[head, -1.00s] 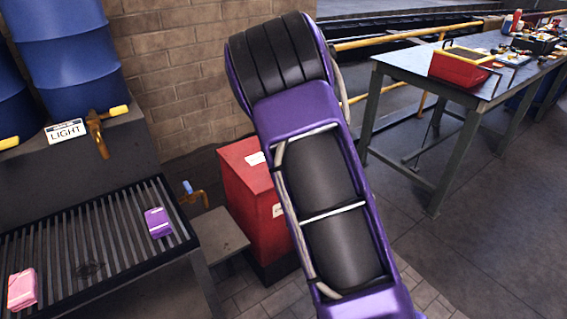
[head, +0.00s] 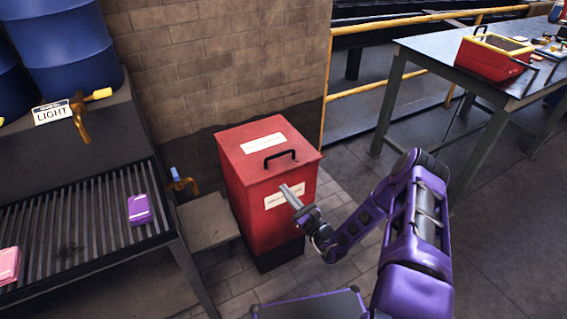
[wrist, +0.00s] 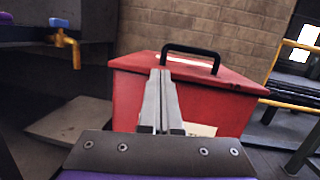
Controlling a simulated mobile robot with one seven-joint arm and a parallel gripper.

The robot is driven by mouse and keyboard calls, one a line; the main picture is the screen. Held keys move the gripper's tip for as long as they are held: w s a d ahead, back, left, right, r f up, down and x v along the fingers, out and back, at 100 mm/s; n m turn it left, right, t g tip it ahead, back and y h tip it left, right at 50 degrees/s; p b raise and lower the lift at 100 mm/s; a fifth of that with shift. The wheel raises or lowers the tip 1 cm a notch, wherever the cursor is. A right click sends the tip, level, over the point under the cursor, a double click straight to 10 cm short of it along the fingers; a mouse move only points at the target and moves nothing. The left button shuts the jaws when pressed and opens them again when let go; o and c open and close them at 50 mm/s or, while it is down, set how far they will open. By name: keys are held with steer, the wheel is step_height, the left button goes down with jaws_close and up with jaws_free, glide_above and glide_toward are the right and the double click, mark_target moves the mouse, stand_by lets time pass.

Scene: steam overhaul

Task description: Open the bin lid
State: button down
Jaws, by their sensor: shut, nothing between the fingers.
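The red bin (head: 255,205) stands on the floor against the brick wall, on a black base. Its red lid (head: 248,142) is down, with a black handle (head: 280,156) near the front edge and a white label on top. My gripper (head: 288,192) is shut and empty, in front of the bin's front face, below the handle. In the wrist view the shut fingers (wrist: 161,88) point at the bin (wrist: 200,112), with the handle (wrist: 192,52) above and just right of the fingertips. I cannot tell whether the fingertips touch the bin.
A slatted bench (head: 85,220) with a purple packet (head: 139,209) and a pink one stands at left, under blue drums (head: 65,45). A brass tap (head: 182,182) is beside the bin. A workbench (head: 440,58) with a red toolbox (head: 494,58) and a yellow railing are at right.

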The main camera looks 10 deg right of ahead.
mark_target(281, 171)
steer(key=w, duration=0.3)
steer(key=w+r+m+h, duration=0.1)
steer(key=w, duration=0.3)
steer(key=w+m+h, duration=0.1)
steer(key=w, duration=0.2)
steer(key=shift+w+a+r+t+b, duration=0.1)
steer(key=shift+w+r+t+b, duration=0.15)
steer(key=shift+t+b, duration=0.15)
steer(key=shift+r, duration=0.2)
